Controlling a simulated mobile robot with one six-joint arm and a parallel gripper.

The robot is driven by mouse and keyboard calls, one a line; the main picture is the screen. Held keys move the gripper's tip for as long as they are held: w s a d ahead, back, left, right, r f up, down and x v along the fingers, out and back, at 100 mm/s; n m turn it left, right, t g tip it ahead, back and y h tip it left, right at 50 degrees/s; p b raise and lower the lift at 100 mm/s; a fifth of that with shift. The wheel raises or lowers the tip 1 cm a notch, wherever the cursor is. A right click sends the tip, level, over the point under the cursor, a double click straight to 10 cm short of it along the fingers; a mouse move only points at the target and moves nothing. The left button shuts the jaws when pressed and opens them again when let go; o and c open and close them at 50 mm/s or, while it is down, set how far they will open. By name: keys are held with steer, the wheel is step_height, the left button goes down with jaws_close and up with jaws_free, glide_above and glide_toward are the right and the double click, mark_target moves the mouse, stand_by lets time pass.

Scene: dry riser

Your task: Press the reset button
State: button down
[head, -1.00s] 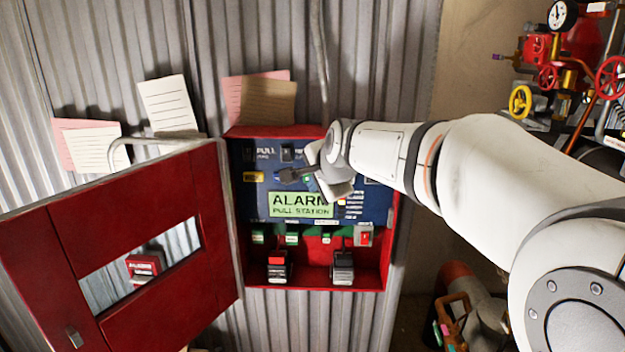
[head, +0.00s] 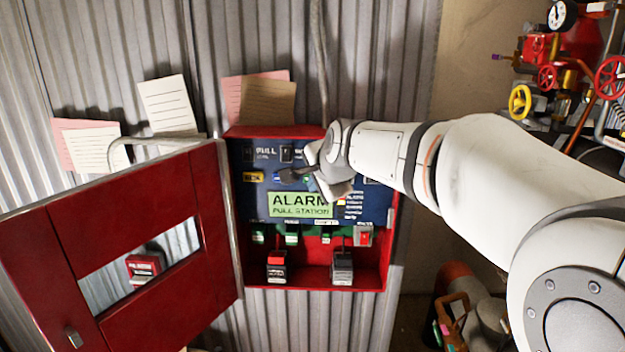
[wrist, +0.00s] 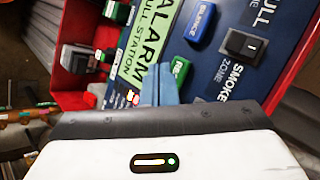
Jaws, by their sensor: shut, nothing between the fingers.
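The green reset button (wrist: 178,72), with "RE" readable on it, sits on the blue alarm panel (wrist: 285,50) in the wrist view. The rest of its label is hidden or cut off. My gripper (wrist: 158,80) is shut and empty, its blue-grey fingertips just left of the button and close to it. I cannot tell whether they touch it. In the head view my gripper (head: 285,174) is in front of the panel's upper middle, above the "ALARM PULL STATION" label (head: 300,205), and my wrist hides part of the panel.
A blue "SILENCE" button (wrist: 200,22) and a black rocker switch (wrist: 243,43) are close by. The red box's door (head: 120,250) hangs open at left. Two switches (head: 277,267) stand on the box floor. Red pipework with valves (head: 570,70) is at upper right.

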steer(key=shift+w, duration=0.15)
steer(key=shift+w, duration=0.25)
steer(key=shift+w, duration=0.5)
stand_by(0.7)
steer(key=shift+s, duration=0.9)
steer(key=shift+s, duration=0.1)
steer(key=s+b, duration=0.1)
steer(key=s, duration=0.3)
steer(key=shift+s, duration=0.4)
stand_by(0.4)
